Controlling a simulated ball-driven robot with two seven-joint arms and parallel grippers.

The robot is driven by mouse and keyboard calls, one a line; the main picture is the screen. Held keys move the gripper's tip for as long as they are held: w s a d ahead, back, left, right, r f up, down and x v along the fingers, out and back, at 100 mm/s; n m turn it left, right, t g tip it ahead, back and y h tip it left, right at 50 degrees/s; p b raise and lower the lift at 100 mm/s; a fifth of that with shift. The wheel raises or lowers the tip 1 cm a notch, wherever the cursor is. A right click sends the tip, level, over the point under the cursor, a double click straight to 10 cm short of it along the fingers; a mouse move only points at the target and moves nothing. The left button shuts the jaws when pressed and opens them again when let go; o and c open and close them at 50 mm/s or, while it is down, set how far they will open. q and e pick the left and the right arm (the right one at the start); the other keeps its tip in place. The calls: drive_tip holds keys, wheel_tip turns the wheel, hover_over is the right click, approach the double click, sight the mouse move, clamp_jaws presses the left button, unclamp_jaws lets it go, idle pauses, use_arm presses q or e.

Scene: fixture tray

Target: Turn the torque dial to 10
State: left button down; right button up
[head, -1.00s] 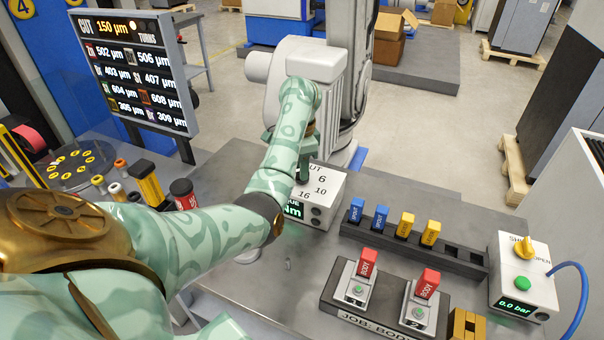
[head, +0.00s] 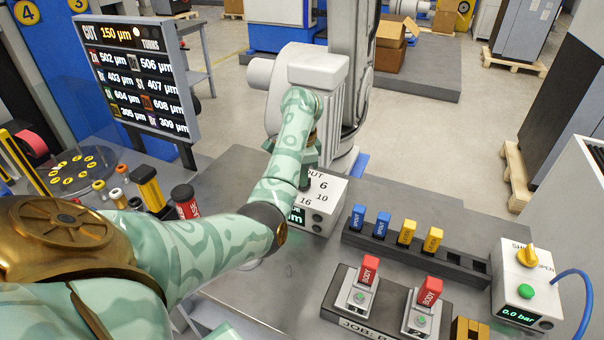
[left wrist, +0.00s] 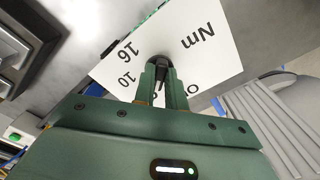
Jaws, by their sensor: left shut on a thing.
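The torque box (head: 325,212) is white, with the marks 6, 10 and 16 on its top and a green display partly hidden by my arm. My left gripper (left wrist: 161,84) is shut on the black torque dial (left wrist: 158,62) in the left wrist view. There the marks 16 and 10 lie left of the dial and "Nm" lies to its upper right. I cannot tell which mark the dial points to. In the head view my left gripper (head: 307,172) reaches down onto the box top, and my forearm hides part of the box. My right gripper is not in view.
A rack (head: 415,252) with blue and yellow blocks stands right of the box. In front of it is a fixture (head: 385,318) with two red BODY parts. A shut-off box (head: 527,290) with a yellow knob stands at far right. A display board (head: 138,75) stands at left.

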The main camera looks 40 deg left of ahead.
use_arm(q)
drive_tip(key=m+p, duration=0.1)
drive_tip(key=m, duration=0.3)
drive_tip(key=shift+m, duration=0.4)
drive_tip(key=m+p, duration=0.1)
drive_tip(key=m, duration=0.3)
drive_tip(key=shift+w+m, duration=0.15)
drive_tip(key=shift+m, duration=0.25)
drive_tip(key=shift+a, duration=0.1)
drive_tip(key=c, duration=1.4)
unclamp_jaws()
drive_tip(key=shift+c, duration=0.2)
drive_tip(key=shift+r, duration=0.1)
wheel_tip(320, 180, up, 16)
drive_tip(key=p, duration=0.5)
